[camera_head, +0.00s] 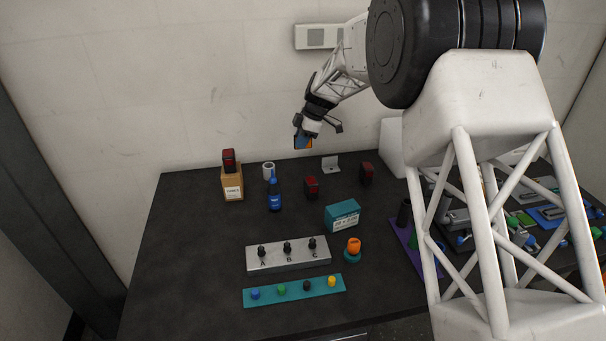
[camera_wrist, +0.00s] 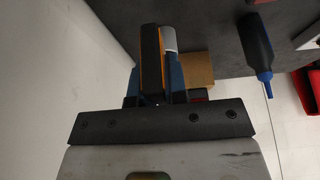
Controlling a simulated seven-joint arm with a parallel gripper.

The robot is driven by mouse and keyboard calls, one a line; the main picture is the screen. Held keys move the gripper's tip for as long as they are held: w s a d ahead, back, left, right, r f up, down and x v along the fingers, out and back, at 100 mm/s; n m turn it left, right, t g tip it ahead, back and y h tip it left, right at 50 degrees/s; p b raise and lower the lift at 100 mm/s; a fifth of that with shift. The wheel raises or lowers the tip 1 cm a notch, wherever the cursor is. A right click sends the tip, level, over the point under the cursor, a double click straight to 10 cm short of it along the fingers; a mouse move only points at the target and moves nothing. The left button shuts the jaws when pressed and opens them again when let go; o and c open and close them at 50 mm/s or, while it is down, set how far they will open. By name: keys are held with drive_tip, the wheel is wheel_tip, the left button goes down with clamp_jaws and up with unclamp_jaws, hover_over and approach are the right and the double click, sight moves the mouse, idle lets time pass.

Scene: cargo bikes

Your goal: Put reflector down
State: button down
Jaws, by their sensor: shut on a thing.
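My gripper (camera_head: 301,141) is high above the back of the dark table, near the wall. It is shut on a reflector, a dark block with an orange face, which shows between the blue fingers in the wrist view (camera_wrist: 152,55). In the head view only a small orange patch of it (camera_head: 307,143) shows beside a blue finger. It is clear of the tabletop. Other dark reflectors with red faces stand on the table (camera_head: 312,187), further right (camera_head: 367,173), and on top of a cardboard box (camera_head: 229,160).
The cardboard box (camera_head: 232,188), white cup (camera_head: 268,171) and blue-black bottle (camera_head: 274,195) stand at the back left. A teal box (camera_head: 342,215), a grey block with A, B, C knobs (camera_head: 288,258) and a teal strip (camera_head: 294,293) lie nearer. The table's left side (camera_head: 180,250) is bare.

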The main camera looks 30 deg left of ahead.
drive_tip(key=shift+f, duration=0.1)
hover_over(297, 174)
drive_tip(key=w, duration=0.1)
drive_tip(key=shift+w+d+f, duration=0.1)
drive_tip(key=shift+d+f, duration=0.15)
drive_tip(key=shift+f, duration=1.3)
drive_tip(key=shift+d+f, duration=0.2)
drive_tip(key=shift+f, duration=1.35)
drive_tip(key=shift+f, duration=0.1)
drive_tip(key=shift+f, duration=1.75)
drive_tip(key=shift+f, duration=0.1)
drive_tip(key=c, duration=1.1)
unclamp_jaws()
drive_tip(key=shift+c, duration=0.2)
